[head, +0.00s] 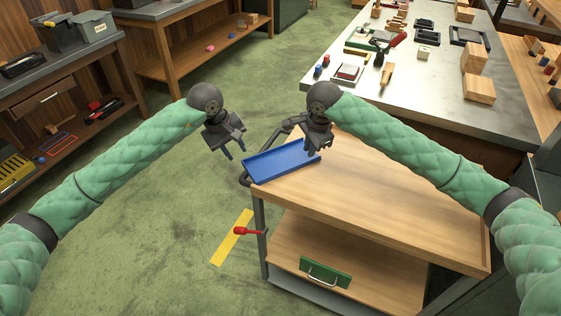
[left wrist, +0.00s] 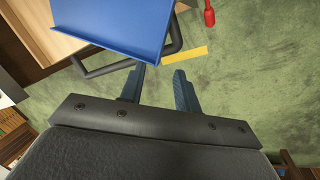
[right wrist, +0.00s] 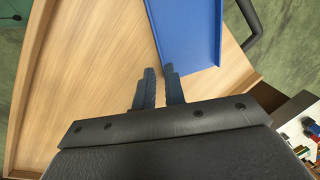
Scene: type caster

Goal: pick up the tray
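The blue tray (head: 284,160) is shallow with a low raised rim. It lies at the far left corner of the wooden cart top (head: 390,195), its left end reaching past the edge. My left gripper (head: 229,151) is open and empty, in the air left of the tray. In the left wrist view the tray (left wrist: 115,20) is beyond its parted fingers. My right gripper (head: 312,150) is at the tray's right end, fingers down. In the right wrist view its fingers are close together by the tray's corner (right wrist: 190,35); whether they grip the rim is unclear.
A black cart handle (head: 244,178) curves near the tray's left end. A yellow strip (head: 232,238) and a red-handled tool (head: 245,231) show beside the cart. A metal workbench (head: 440,90) with blocks and tools stands behind.

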